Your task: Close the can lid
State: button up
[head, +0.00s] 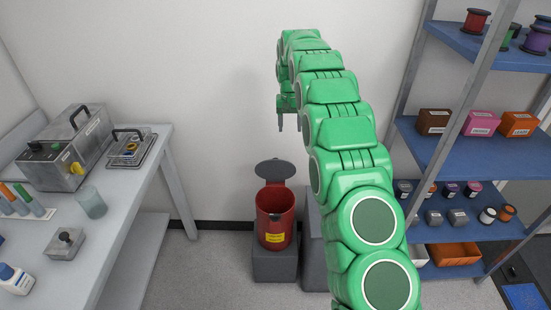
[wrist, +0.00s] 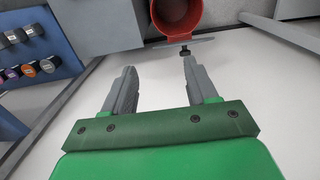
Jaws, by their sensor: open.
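A red can (head: 275,220) with a yellow label stands on a grey block by the back wall in the head view. Its dark grey lid (head: 275,171) is open, tilted up at the can's back. My gripper (head: 289,128) is up in the air above the can, its fingers pointing down and apart with nothing between them. In the wrist view the open can (wrist: 177,14) is at the top edge, beyond the fingertips of my gripper (wrist: 158,66). The lid (wrist: 182,42) shows nearly edge-on there, close to the right fingertip; I cannot tell whether they touch.
A grey block (head: 274,266) bears the can, and another taller grey block (head: 313,245) stands to its right. A bench (head: 150,160) with instruments is at the left. Blue shelves (head: 440,155) with spools and boxes are at the right. Floor between bench and can is clear.

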send_near(275, 168)
jog(key=shift+w+d+r, duration=0.1)
jog(key=shift+w+r, duration=0.25)
jog(key=shift+w, duration=0.25)
jog(key=shift+w+d+r, duration=0.1)
jog(key=shift+w+r, duration=0.25)
jog(key=shift+w, duration=0.3)
jog(key=shift+f, duration=3.95)
grip_shut()
